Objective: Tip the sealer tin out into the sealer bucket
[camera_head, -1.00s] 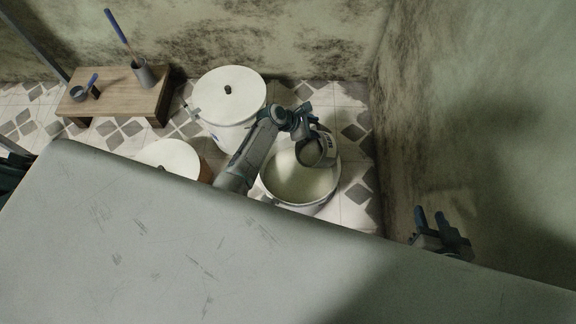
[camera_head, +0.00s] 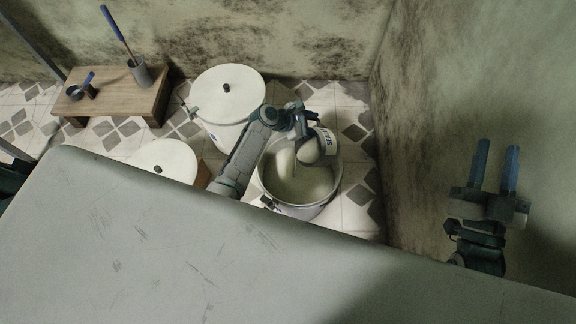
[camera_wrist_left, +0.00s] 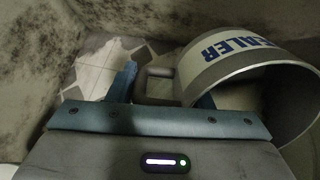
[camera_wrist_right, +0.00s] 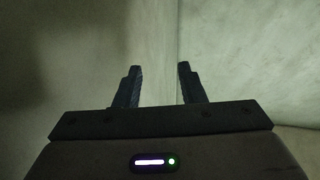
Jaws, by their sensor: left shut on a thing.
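The sealer tin (camera_head: 326,143) is white and grey with blue lettering. My left gripper (camera_head: 306,126) is shut on it and holds it tilted over the sealer bucket. In the left wrist view the tin (camera_wrist_left: 243,55) lies on its side with its open mouth towards the lower right; my left gripper's fingers (camera_wrist_left: 165,88) are at its handle. The sealer bucket (camera_head: 268,196) is a wide open pail on the floor with pale cream contents.
Two white lidded drums (camera_head: 228,92) (camera_head: 163,158) stand left of the bucket. A low wooden bench (camera_head: 115,103) holds a grey cup (camera_head: 142,73) with a blue-handled tool and a small pot. Mouldy walls are behind and right. A grey surface fills the foreground.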

